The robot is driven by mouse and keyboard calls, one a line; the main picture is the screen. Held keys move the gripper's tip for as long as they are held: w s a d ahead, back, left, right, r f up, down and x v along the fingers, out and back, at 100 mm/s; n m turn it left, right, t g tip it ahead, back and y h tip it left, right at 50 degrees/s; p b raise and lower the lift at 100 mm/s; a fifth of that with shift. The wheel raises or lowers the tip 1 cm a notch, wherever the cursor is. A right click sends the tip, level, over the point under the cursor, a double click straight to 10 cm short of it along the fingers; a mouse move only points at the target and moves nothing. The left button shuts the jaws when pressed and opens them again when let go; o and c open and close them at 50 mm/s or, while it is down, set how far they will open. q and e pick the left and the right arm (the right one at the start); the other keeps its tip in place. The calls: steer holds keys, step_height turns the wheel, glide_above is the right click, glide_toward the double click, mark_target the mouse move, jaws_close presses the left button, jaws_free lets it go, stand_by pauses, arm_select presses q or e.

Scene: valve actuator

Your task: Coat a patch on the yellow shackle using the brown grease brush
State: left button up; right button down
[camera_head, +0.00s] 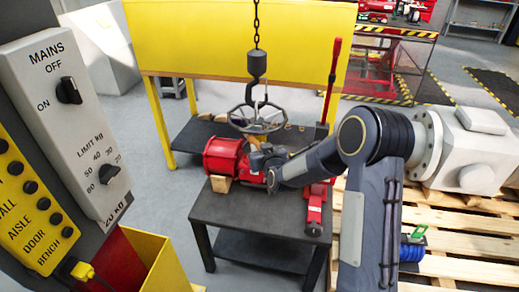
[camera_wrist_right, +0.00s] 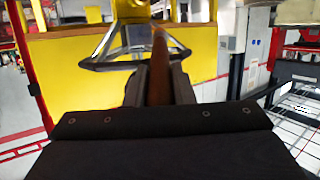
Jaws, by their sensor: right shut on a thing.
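My right gripper (camera_head: 260,157) reaches in from the right over the dark table, beside the red actuator (camera_head: 223,156). In the right wrist view the gripper (camera_wrist_right: 160,82) is shut on the brown grease brush (camera_wrist_right: 159,68). The brush's brown handle stands up between the fingers and points away from the wrist. Its bristle end cannot be made out. My left gripper is not in view.
The dark table (camera_head: 234,209) has a clear front part. A red tool (camera_head: 314,205) lies at its right edge. A chain hangs above the handwheel. A yellow-framed bench (camera_head: 190,62) stands behind. A switch panel (camera_head: 61,110) is at left, pallets (camera_head: 448,217) at right.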

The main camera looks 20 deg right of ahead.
steer(key=shift+w+d+b, duration=0.3)
steer(key=shift+w+d, duration=0.1)
steer(key=shift+w, duration=0.15)
steer(key=shift+d, duration=0.1)
